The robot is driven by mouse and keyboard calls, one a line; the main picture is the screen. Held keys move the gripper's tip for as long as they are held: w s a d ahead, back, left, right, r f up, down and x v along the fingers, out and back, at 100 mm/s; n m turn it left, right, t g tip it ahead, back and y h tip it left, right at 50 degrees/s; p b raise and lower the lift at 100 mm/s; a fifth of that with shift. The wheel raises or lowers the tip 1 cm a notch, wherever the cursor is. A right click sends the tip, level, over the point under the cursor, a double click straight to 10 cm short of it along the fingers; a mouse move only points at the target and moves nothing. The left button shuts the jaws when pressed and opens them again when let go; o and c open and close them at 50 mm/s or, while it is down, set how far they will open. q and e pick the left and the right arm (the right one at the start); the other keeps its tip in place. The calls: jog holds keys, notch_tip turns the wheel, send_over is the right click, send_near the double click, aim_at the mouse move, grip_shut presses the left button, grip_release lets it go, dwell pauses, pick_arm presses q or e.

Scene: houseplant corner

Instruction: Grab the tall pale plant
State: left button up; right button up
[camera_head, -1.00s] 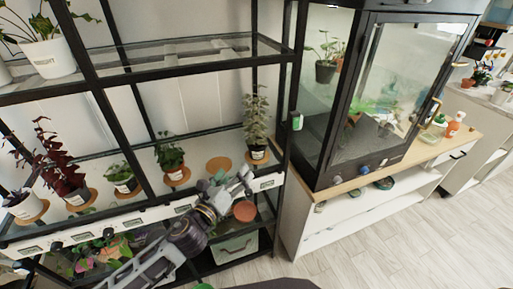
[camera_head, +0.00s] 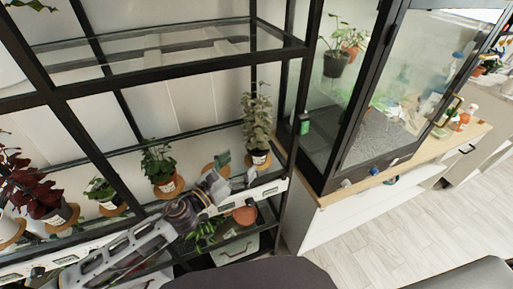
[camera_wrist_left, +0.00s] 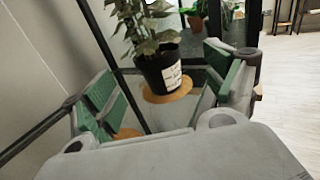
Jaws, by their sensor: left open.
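The tall pale plant (camera_head: 257,120) stands upright in a dark pot with a white label, on a round cork mat at the right end of the middle shelf. It also shows in the left wrist view (camera_wrist_left: 156,68), where its pot sits beyond and between the fingers. My left gripper (camera_head: 234,167) is open, just left of and in front of the pot; its green-padded fingers show in the left wrist view (camera_wrist_left: 165,88). No contact with the pot shows. My right gripper is not in view.
An empty cork mat (camera_head: 216,164) lies left of the plant. A small potted plant (camera_head: 160,168) and a red-leaved plant (camera_head: 40,190) stand farther left. A black shelf post (camera_head: 285,75) rises close at right, with a glass cabinet (camera_head: 385,110) beyond.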

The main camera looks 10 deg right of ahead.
aim_at(252, 152)
pick_arm(q)
jog(key=shift+w, duration=0.15)
dwell(0.3)
jog(key=shift+p+x, duration=0.4)
jog(key=shift+x, duration=3.6)
jog(key=shift+w+d, duration=0.15)
jog(key=shift+d, duration=0.05)
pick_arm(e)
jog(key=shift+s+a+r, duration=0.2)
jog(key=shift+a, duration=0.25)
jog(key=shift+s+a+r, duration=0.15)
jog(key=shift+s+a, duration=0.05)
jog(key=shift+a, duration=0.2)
